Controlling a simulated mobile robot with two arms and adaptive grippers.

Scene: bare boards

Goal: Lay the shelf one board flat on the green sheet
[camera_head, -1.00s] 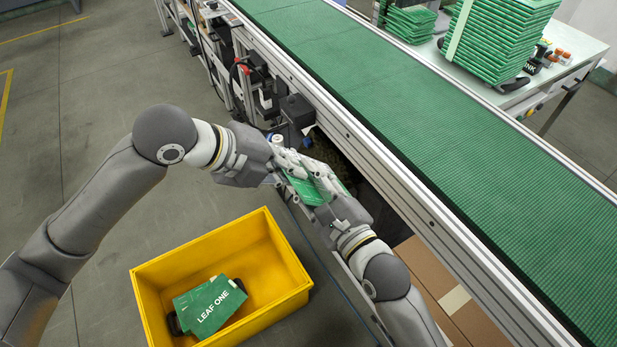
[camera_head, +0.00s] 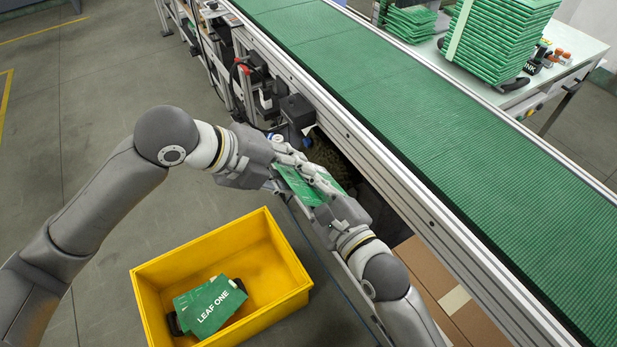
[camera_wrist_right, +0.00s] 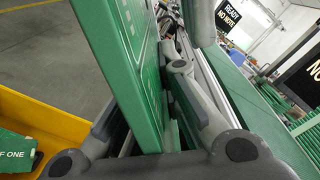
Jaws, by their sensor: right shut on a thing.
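A green board (camera_head: 300,186) is held up between my two grippers, beside the conveyor; its lettering is too small or hidden to read. My right gripper (camera_head: 322,188) is shut on it. In the right wrist view the board (camera_wrist_right: 128,70) stands on edge between the two fingers. My left gripper (camera_head: 283,164) is at the board's far left end, its fingers close against it; whether they grip cannot be told. The wide flat green surface is the ribbed conveyor belt (camera_head: 430,130), bare on top. No separate green sheet can be made out.
A yellow crate (camera_head: 285,247) below holds a green board marked "LEAF ONE" (camera_head: 212,305). The conveyor's metal side rail (camera_head: 400,190) runs close to my right arm. Stacked green boards (camera_head: 500,40) stand on a table (camera_head: 570,75) behind the belt. Cardboard (camera_head: 430,285) lies below.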

